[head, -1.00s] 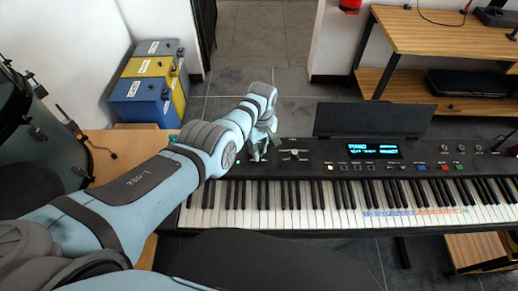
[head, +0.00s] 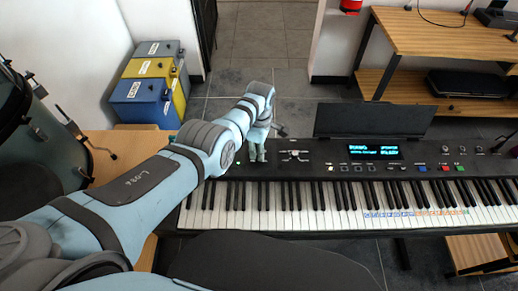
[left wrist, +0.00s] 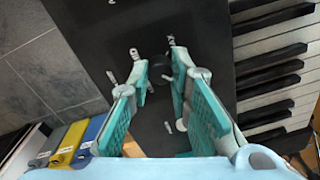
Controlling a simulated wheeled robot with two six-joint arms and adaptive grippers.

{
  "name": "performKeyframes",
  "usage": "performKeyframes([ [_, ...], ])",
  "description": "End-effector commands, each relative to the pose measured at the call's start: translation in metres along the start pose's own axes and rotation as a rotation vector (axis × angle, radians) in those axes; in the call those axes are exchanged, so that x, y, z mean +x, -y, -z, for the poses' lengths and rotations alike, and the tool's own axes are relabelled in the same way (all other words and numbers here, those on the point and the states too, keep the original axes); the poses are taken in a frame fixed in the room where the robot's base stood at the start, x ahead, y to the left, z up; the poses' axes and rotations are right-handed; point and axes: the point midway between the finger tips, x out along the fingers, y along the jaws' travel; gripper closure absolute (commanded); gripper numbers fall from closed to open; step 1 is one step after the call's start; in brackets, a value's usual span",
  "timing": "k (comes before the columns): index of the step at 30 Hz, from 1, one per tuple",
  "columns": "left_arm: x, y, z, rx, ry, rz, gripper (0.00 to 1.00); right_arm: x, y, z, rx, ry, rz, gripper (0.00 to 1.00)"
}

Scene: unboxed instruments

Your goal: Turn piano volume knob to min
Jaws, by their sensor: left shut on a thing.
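The piano (head: 270,171) is a black keyboard with a lit blue display (head: 374,152). My left gripper (head: 256,157) points down onto the left part of its control panel. In the left wrist view my left gripper (left wrist: 160,62) has its teal fingers on either side of a small dark round knob (left wrist: 160,70), shut on it. In the head view the gripper hides this knob. The knob's marking and its turn angle cannot be made out. My right gripper is not in view.
A music stand (head: 375,121) rises behind the panel. Stacked blue, yellow and grey boxes (head: 142,92) stand at the back left. A wooden shelf (head: 440,37) stands at the back right.

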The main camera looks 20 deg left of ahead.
Motion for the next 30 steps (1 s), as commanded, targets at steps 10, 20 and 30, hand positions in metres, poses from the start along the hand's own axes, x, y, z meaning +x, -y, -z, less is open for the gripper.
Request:
performKeyframes([
  [10,0.002,0.002,0.0,-0.01,0.001,0.007,1.0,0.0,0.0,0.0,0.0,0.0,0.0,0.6],
  [20,0.001,0.001,0.0,-0.009,0.001,0.004,0.61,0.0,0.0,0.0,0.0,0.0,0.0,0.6],
  [30,-0.009,-0.001,-0.001,-0.009,0.001,-0.001,0.61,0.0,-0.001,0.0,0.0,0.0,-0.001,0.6],
])
